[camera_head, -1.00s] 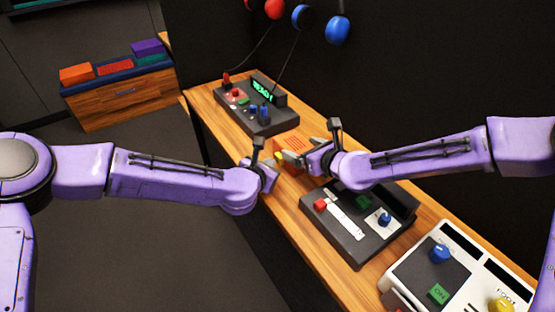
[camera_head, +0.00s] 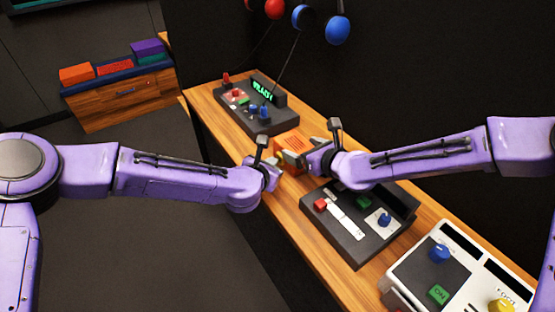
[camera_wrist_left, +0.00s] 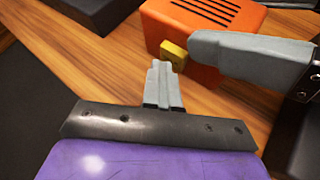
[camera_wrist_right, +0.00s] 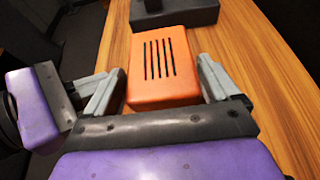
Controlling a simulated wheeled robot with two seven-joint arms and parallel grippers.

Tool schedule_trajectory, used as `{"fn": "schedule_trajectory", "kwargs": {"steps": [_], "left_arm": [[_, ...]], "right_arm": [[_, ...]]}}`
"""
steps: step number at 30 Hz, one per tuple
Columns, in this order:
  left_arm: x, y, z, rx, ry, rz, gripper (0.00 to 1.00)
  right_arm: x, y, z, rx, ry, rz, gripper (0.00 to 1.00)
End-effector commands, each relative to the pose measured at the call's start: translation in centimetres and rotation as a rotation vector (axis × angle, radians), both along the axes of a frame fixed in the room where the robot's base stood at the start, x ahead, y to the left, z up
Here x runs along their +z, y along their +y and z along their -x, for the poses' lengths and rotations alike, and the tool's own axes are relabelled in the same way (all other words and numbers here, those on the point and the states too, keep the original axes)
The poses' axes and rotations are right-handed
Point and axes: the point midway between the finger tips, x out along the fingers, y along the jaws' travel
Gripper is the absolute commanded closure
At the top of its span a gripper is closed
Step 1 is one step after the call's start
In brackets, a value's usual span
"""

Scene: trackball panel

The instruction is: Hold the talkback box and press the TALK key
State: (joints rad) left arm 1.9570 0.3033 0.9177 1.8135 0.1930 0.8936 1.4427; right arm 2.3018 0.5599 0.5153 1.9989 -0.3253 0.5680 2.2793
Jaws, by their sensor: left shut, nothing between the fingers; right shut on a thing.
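The talkback box (camera_head: 292,141) is orange with dark slots on top and stands on the wooden counter. It also shows in the right wrist view (camera_wrist_right: 160,85). My right gripper (camera_wrist_right: 158,78) is shut on it, one finger along each side. A yellow key (camera_wrist_left: 172,54), apparently the TALK key, sticks out of the box's side in the left wrist view. My left gripper (camera_wrist_left: 161,68) is shut and empty, its tips pointing at the box just beside the key. I cannot tell whether they touch it. In the head view my left gripper (camera_head: 278,161) is close to the box.
A dark panel with a green display (camera_head: 263,91) stands behind the box. Another dark panel (camera_head: 345,240) with a slider stands in front, and a white panel (camera_head: 485,262) is further right. Headphones (camera_head: 337,30) hang on the dark wall.

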Motion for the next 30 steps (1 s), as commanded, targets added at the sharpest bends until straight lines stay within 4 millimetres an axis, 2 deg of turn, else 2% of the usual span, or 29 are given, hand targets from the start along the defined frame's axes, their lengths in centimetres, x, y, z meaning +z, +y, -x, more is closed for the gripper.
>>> {"fn": "schedule_trajectory", "kwargs": {"steps": [12, 22, 30], "left_arm": [[0.1, 1.6, 1.0, -0.001, 0.0, 0.001, 1.0], [0.1, 1.9, 1.1, 0.0, 0.0, 0.0, 1.0], [0.1, 4.2, 2.3, 0.002, 0.0, 0.001, 1.0]], "right_arm": [[0.0, 0.1, 0.1, 0.003, 0.0, 0.0, 0.46], [0.0, 0.0, 0.0, 0.001, 0.0, 0.0, 0.46], [0.0, 0.0, 0.0, 0.001, 0.0, 0.0, 0.46]]}}
